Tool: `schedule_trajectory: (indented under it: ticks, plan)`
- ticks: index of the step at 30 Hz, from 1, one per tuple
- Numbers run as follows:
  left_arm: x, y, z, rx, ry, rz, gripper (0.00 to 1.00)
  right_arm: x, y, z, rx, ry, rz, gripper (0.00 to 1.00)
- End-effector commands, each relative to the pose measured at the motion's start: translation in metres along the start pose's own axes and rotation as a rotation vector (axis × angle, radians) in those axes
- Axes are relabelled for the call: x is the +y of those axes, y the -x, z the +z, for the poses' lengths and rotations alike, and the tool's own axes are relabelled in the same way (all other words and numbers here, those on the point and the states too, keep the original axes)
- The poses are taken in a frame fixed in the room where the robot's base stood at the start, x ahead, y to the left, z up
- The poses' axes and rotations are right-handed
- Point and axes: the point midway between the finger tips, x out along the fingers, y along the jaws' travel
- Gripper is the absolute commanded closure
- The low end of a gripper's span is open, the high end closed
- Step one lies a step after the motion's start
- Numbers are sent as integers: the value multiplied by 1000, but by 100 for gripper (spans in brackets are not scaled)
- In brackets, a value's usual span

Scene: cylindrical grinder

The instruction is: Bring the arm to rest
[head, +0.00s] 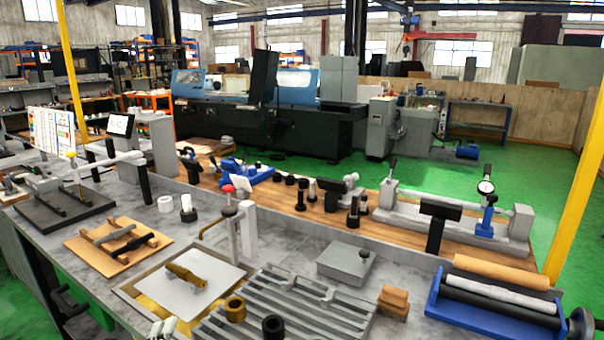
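Neither of my grippers can be made out in the head view, and I see no arm of mine that I can be sure of. A grey workbench (70,238) fills the foreground. On it, a brass-coloured part (186,274) lies on a white sheet in a shallow tray. A ribbed grey plate (290,309) lies in front, with a brass ring (235,308) and a dark ring (273,327) on it. Dark handle-like shapes (66,299) show at the bench's front left; I cannot tell what they are.
A blue roller stand (493,312) is at the right. A wooden board (118,250) with bars lies at the left. A long grey fixture (450,216) with a dial gauge stands behind. A large grinder (308,131) stands beyond, on open green floor (400,172). A yellow post (574,175) rises at the right.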

Motion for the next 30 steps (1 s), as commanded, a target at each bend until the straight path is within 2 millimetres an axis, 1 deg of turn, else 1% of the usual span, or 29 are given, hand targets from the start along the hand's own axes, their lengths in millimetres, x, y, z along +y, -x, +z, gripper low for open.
schedule_trajectory:
  ticks: [1, 2, 3, 5, 6, 7, 9, 11, 12, 15, 19, 21, 26, 29, 30]
  plan:
    - [30, 16, 23, -103, 137, 115, 50, 0, 0, -1, 2, 0, 0, 60]
    - [47, 26, 34, -163, 212, 180, 50, 0, 0, -2, 3, 0, 1, 60]
    - [68, 40, 47, -238, 302, 259, 50, 0, 0, -2, 4, 0, 1, 60]
    - [97, 64, 61, -343, 417, 367, 50, 1, 0, -3, 4, 0, 1, 60]
    - [113, 79, 67, -403, 481, 429, 50, 1, 0, -3, 4, 0, 1, 60]
    - [124, 90, 71, -447, 522, 473, 50, 1, 0, -3, 4, 0, 1, 60]
    - [145, 116, 77, -537, 605, 562, 50, 1, 0, -3, 4, 0, 1, 60]
    - [160, 138, 80, -607, 663, 631, 50, 1, 0, -3, 4, 0, 1, 60]
    - [168, 152, 81, -651, 698, 675, 50, 1, 0, -3, 4, 0, 1, 60]
    - [186, 184, 81, -752, 772, 772, 50, 1, 0, -3, 4, 0, 1, 60]
    - [202, 227, 78, -876, 850, 892, 50, 1, 0, -2, 4, 0, 1, 60]
    - [221, 219, 84, -882, 843, 894, 50, 1, 0, -3, 5, 0, 1, 60]
    - [264, 207, 97, -893, 833, 905, 50, 1, 0, -2, 3, 0, 1, 60]
    - [295, 202, 107, -903, 826, 914, 50, 1, 0, -2, 3, 0, 1, 60]
    - [309, 201, 112, -907, 823, 918, 50, 1, 0, -2, 3, 0, 1, 60]
